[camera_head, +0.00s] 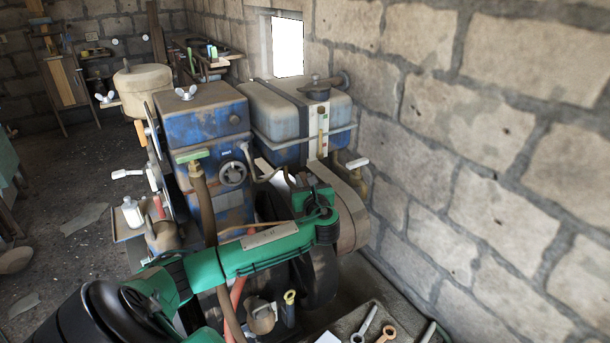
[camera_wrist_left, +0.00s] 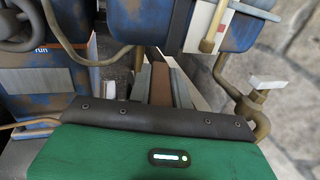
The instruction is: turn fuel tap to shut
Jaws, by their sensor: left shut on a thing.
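A small tap with a pale bar handle (camera_head: 357,163) sits on a brass fitting beside the blue tank, near the wall. The pale handle also shows at the right of the left wrist view (camera_wrist_left: 268,84), apart from my fingers. My left gripper (camera_head: 290,178) reaches in beside the blue engine, below the tank. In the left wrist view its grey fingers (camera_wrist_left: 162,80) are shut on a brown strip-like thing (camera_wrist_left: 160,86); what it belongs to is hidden. My right gripper is not visible.
The blue engine (camera_head: 212,120) and tank (camera_head: 285,105) crowd the space around my left gripper. The stone wall (camera_head: 500,150) closes off the right side. Wrenches (camera_head: 386,334) lie in a tray at the front.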

